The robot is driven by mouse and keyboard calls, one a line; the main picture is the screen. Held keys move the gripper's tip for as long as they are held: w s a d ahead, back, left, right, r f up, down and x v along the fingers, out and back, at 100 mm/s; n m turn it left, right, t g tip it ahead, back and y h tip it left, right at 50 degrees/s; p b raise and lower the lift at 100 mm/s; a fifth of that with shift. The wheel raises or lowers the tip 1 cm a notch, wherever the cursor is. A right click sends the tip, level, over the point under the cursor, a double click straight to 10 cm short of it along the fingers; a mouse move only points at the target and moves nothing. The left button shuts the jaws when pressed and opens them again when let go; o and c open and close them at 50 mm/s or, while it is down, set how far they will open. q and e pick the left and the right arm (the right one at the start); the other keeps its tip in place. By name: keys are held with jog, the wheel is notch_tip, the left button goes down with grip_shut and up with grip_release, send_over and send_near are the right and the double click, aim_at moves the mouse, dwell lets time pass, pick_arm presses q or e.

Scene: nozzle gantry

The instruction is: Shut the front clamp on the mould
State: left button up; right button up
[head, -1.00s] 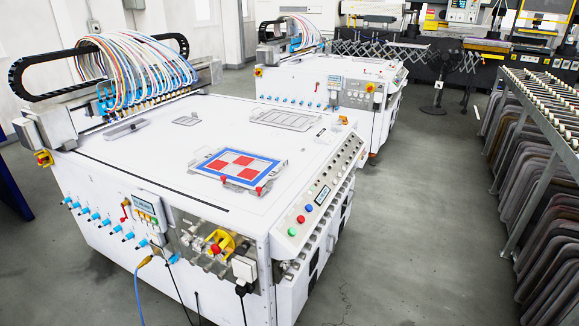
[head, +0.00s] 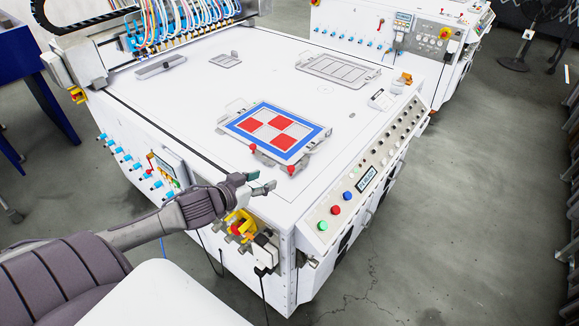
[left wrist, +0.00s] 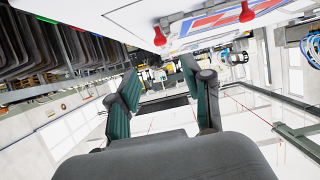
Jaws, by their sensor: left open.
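The mould (head: 243,125) is a flat plate with a blue border and red and white squares, lying on the white machine top. Two clamp handles with red knobs stand at its near edge, a left one (head: 253,148) and a right one (head: 291,169). I cannot tell which is the front clamp or whether either is shut. Both knobs also show in the left wrist view, one at the top (left wrist: 247,12) and one lower (left wrist: 159,37). My left gripper (head: 263,181) is open and empty, just short of the right knob and apart from it. My right gripper is not in view.
The control panel (head: 350,190) with coloured buttons slopes along the machine's right side. A yellow-and-red switch (head: 240,224) sits on the front face below my left gripper. Hoses (head: 180,20) rise at the back. A rectangular frame (head: 338,70) lies farther back on the top.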

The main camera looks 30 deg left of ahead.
aim_at(289, 169)
pick_arm(q)
jog(key=x, duration=1)
jog(key=shift+w+a+f+p, duration=0.1)
jog(key=shift+w+f+p, duration=0.1)
jog(key=shift+w+p, duration=0.2)
jog(key=shift+w+f, duration=0.2)
jog(key=shift+w, duration=0.2)
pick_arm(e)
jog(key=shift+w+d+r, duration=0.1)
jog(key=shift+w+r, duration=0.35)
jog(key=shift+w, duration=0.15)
pick_arm(q)
grip_shut()
